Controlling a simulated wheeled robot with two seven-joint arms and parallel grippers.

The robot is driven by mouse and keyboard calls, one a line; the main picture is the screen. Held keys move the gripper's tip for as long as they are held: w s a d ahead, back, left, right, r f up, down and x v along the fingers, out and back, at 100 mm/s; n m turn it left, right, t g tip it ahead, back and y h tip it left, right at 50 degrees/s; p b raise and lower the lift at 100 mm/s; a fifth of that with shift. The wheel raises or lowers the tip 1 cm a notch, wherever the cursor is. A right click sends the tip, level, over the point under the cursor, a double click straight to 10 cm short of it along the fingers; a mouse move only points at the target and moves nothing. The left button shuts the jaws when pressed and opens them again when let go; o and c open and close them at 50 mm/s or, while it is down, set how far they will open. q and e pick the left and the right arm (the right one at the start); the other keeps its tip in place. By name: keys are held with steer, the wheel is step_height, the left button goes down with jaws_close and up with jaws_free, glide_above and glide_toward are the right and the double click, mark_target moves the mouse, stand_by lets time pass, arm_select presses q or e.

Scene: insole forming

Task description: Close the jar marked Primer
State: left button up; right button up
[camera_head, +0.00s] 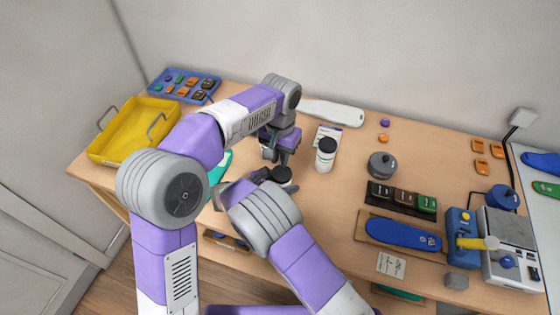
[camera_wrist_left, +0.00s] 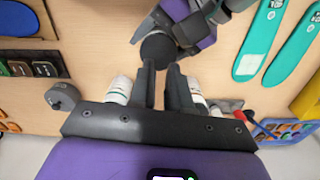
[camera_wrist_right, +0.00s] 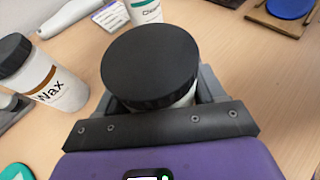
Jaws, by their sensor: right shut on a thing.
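A white jar with a broad black lid (camera_wrist_right: 150,62) stands between the fingers of my right gripper (camera_head: 268,187), which is shut on it. The lid sits on the jar's top; its label is hidden, and I cannot tell how tightly it sits. The lid also shows in the head view (camera_head: 282,174) and the left wrist view (camera_wrist_left: 157,49). My left gripper (camera_wrist_left: 161,68) hangs above the table just beyond this jar, fingers slightly apart with nothing seen between them. It also shows in the head view (camera_head: 276,157).
A jar marked Wax (camera_wrist_right: 48,85) stands close to the held jar. Another white jar (camera_head: 325,158), its label partly readable as "Clea", stands to the right. A yellow tray (camera_head: 100,158) is at left. A grey round pot (camera_head: 382,165) and teal insoles (camera_wrist_left: 262,38) lie nearby.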

arm_select(q)
steer(key=shift+r, duration=0.25)
steer(key=o, duration=0.6)
steer(key=shift+n, duration=0.4)
steer(key=o, duration=0.5)
steer(key=n, duration=0.2)
steer(key=shift+w+a+r+n, duration=0.25)
steer(key=shift+a+r+n, duration=0.05)
steer(key=shift+o, duration=0.8)
steer(key=shift+w+a+r+n, duration=0.15)
steer(key=shift+r+n, duration=0.05)
steer(key=shift+n, duration=0.9)
steer(key=n, duration=0.9)
steer(key=d+n, duration=0.1)
steer(key=n, duration=0.8)
steer(key=f+n, duration=0.1)
steer(key=n, duration=0.8)
steer(key=shift+w+d, duration=0.1)
steer(key=shift+d, duration=0.15)
